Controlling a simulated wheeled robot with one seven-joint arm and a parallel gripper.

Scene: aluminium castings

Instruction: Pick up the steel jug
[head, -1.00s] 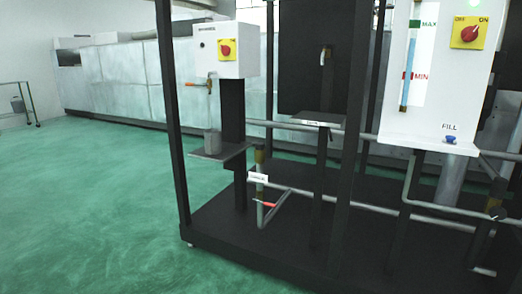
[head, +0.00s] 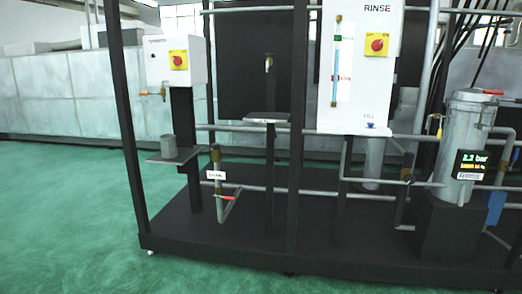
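A small grey, open-topped vessel (head: 168,146) stands upright on a small grey shelf (head: 187,155) at the left of the dark frame. It is the only jug-like thing I see now, but it is too small to tell whether it is the steel jug. No handle can be made out. My gripper is not in view.
A white box with a red knob (head: 180,62) and a tap (head: 152,93) is above the vessel. The dark platform (head: 225,240) carries posts, pipes, a white RINSE panel (head: 365,110) and a steel canister (head: 464,135). Green floor (head: 70,220) is clear at left and in front.

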